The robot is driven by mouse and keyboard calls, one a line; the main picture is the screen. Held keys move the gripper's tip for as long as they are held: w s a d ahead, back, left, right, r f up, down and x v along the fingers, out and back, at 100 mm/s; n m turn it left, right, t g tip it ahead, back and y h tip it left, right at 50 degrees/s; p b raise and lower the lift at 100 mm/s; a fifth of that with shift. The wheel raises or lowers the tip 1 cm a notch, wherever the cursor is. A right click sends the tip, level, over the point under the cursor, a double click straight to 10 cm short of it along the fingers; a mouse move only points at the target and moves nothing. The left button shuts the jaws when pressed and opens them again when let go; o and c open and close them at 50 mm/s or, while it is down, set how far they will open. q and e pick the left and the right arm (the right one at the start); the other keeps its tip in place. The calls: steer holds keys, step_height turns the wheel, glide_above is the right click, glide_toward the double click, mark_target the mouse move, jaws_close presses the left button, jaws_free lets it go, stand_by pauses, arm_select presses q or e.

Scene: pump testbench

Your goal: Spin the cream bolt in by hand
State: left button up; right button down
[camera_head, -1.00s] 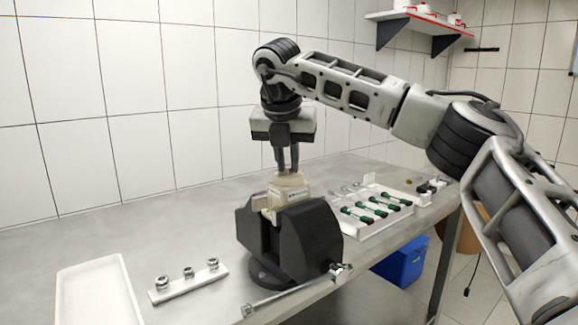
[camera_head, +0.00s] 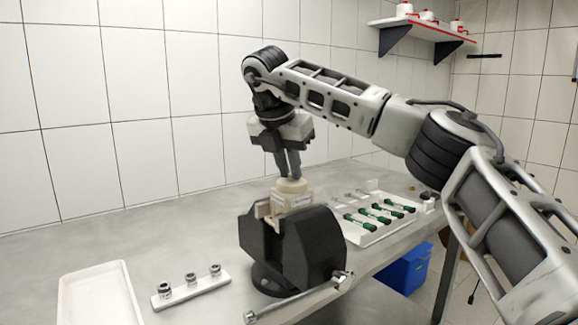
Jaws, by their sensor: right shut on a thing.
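My right gripper (camera_head: 289,177) reaches down from above, its two fingers close together. It is shut on the cream bolt (camera_head: 291,186), which sits at the top of a cream block. The small bolt is partly hidden by the fingertips, and how deep it sits I cannot tell. The cream block (camera_head: 293,201) is clamped in the dark vise (camera_head: 318,243) on the metal bench. My left gripper is not in view.
A white tray (camera_head: 66,300) and a white strip with three metal fittings (camera_head: 190,288) lie on the left. A white tray with green-handled tools (camera_head: 370,237) lies on the right. The vise's handle bar (camera_head: 300,300) sticks out in front. The bench behind left is clear.

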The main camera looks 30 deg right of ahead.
steer(key=c, duration=1.4)
jaws_free()
steer(key=shift+r, duration=0.1)
steer(key=p+v, duration=0.2)
steer(key=v, duration=1.4)
steer(key=shift+s, duration=0.1)
